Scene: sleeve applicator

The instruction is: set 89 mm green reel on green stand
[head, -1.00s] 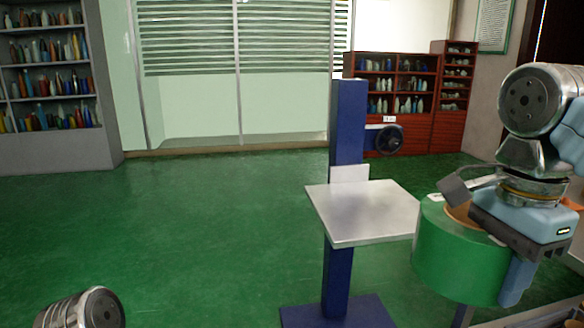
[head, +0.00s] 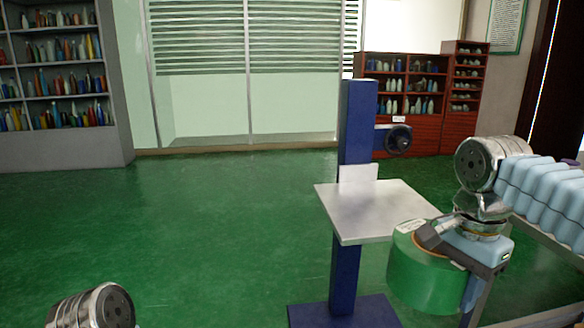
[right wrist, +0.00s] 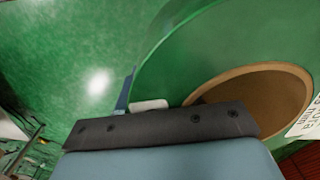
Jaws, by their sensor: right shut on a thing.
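The green reel (head: 420,282) hangs in my right gripper (head: 452,262) at the lower right of the head view. It is a thick green roll with a brown core. One finger reaches into the core and the other lies outside the green wall. The reel fills much of the right wrist view (right wrist: 215,55), with its brown core (right wrist: 260,98) and part of a white label. The stand that I see is blue, not green: a blue post (head: 356,130) with a pale square plate (head: 375,212). The reel is right of the plate and nearer. My left gripper is out of view.
The stand has a dark blue base (head: 340,312) and a black round part (head: 397,139) beside its post. A grey bottle shelf (head: 62,155) stands at the back left and a red shelf (head: 455,125) at the back right. The green floor left of the stand is clear.

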